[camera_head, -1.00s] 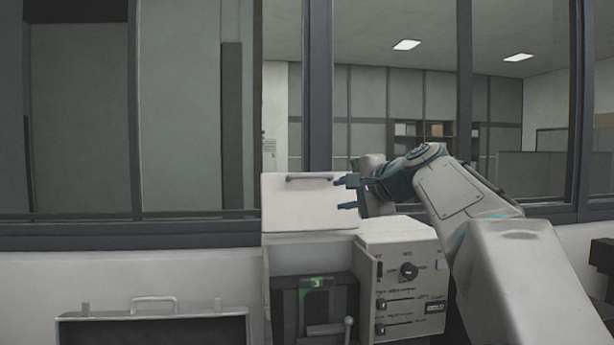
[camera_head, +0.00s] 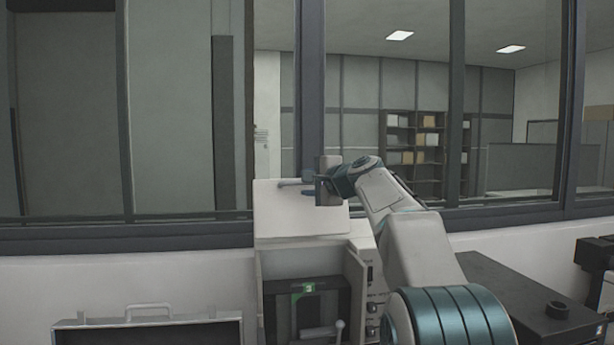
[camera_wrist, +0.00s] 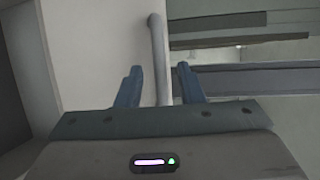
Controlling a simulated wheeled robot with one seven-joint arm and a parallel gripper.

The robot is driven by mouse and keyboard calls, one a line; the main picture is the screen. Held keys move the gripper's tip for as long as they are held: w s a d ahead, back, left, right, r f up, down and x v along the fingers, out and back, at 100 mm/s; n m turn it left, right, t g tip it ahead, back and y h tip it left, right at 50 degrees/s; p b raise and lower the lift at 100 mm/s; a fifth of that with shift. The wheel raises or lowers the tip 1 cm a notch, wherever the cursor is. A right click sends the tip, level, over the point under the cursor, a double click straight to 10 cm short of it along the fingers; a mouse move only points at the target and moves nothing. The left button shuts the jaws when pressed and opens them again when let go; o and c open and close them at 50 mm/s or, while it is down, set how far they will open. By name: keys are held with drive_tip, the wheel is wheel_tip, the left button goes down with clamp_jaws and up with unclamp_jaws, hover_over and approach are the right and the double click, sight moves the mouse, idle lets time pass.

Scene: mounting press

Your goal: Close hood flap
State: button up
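The hood flap (camera_head: 285,215) is a pale panel standing raised and tilted back on top of the press, with a bar handle (camera_head: 288,184) along its upper edge. My gripper (camera_head: 307,186) is at the right end of that handle. In the wrist view, my two blue fingers (camera_wrist: 160,78) are spread apart. The handle (camera_wrist: 157,45) runs between them with a visible gap to each finger. The pale flap (camera_wrist: 95,60) fills the left of that view. The handle's right end is hidden by the gripper in the head view.
The press body (camera_head: 300,262) stands below the flap, with a dark recess, a green label (camera_head: 308,288) and a lever (camera_head: 338,327). My arm covers part of the control panel (camera_head: 369,285). An open case (camera_head: 150,322) lies at lower left. Windows stand behind.

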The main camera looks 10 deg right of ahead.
drive_tip(key=shift+w+a+f, duration=0.1)
drive_tip(key=shift+w+a, duration=0.15)
drive_tip(key=shift+w, duration=0.35)
clamp_jaws()
drive_tip(key=shift+s+f, duration=0.1)
drive_tip(key=shift+f, duration=0.05)
